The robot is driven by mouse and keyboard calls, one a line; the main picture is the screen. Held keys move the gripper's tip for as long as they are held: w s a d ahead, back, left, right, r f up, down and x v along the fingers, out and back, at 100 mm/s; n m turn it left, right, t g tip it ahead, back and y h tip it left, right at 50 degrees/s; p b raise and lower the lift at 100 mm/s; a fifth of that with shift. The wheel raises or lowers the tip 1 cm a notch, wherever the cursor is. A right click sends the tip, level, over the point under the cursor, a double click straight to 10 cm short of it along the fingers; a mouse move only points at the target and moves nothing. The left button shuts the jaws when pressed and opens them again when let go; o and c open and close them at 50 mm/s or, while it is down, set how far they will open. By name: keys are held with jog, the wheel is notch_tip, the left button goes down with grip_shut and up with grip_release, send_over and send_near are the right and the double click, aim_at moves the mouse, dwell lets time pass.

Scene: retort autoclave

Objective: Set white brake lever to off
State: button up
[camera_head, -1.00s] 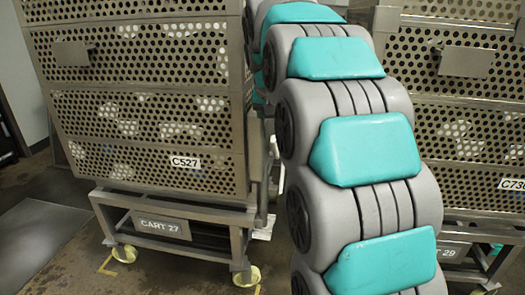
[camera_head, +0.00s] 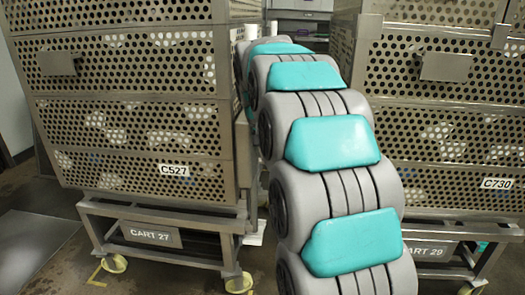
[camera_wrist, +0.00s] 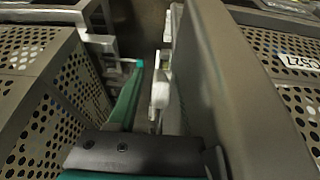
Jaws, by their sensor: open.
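In the wrist view, a white lever-like part (camera_wrist: 160,92) stands in the narrow gap beside a broad grey-brown panel; I take it for the brake lever, but its setting cannot be told. My gripper (camera_wrist: 143,115) is open and reaches into this gap from below. A green finger lies left of the white part, with no contact visible; the other finger is not clear. In the head view, my own arm hides the gripper. A white piece (camera_head: 257,229) shows low at the right side of Cart 27, partly behind the arm.
The perforated basket C527 (camera_head: 135,110) on Cart 27 (camera_head: 150,235) stands left, and basket C730 (camera_head: 445,120) on Cart 29 (camera_head: 425,250) stands right. The gap between them is narrow and filled by my arm. Clear floor (camera_head: 40,225) lies at far left.

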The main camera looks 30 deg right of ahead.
jog(key=shift+c, duration=0.2)
grip_shut()
dwell(1.1)
